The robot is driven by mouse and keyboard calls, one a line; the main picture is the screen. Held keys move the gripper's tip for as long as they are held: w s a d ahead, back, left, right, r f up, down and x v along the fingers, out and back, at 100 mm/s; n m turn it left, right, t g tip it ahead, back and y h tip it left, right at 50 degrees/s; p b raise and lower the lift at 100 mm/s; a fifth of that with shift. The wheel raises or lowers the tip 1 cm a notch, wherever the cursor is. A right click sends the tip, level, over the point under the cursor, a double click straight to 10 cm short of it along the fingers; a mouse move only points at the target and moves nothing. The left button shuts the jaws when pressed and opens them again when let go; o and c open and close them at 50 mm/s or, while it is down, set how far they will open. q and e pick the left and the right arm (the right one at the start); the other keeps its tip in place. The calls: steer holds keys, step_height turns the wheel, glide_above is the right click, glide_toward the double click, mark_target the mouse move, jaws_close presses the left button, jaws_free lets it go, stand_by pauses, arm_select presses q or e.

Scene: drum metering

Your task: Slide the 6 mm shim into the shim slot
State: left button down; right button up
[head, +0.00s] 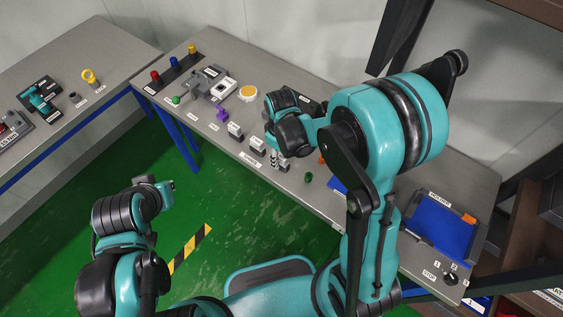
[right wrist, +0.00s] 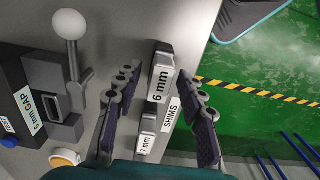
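The 6 mm shim (right wrist: 161,73) is a grey block with a white label, standing near the table's front edge in the right wrist view. My right gripper (right wrist: 163,85) is open, with one finger on each side of the shim and visible gaps between. Nothing is held in it. In the head view the right gripper (head: 277,160) points down at the row of shims. A dark fixture with a "mm GAP" label (right wrist: 30,108) stands left of the shim, its digit hard to read. I cannot make out the shim slot for certain. My left gripper (head: 166,185) is away from the table, its fingers unclear.
The 7 mm shim (right wrist: 147,130) stands close beside the 6 mm one. A lever with a white ball (right wrist: 69,24) rises by the fixture. A yellow-topped round part (right wrist: 65,157) is nearby. A blue tray (head: 440,226) lies at the table's right end.

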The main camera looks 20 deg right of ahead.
mark_target(281, 156)
jaws_close()
steer(key=shift+r, duration=0.25)
steer(key=shift+r+p, duration=1.5)
steer(key=shift+r, duration=0.4)
steer(key=shift+r+p, duration=1.45)
steer(key=shift+r, duration=0.6)
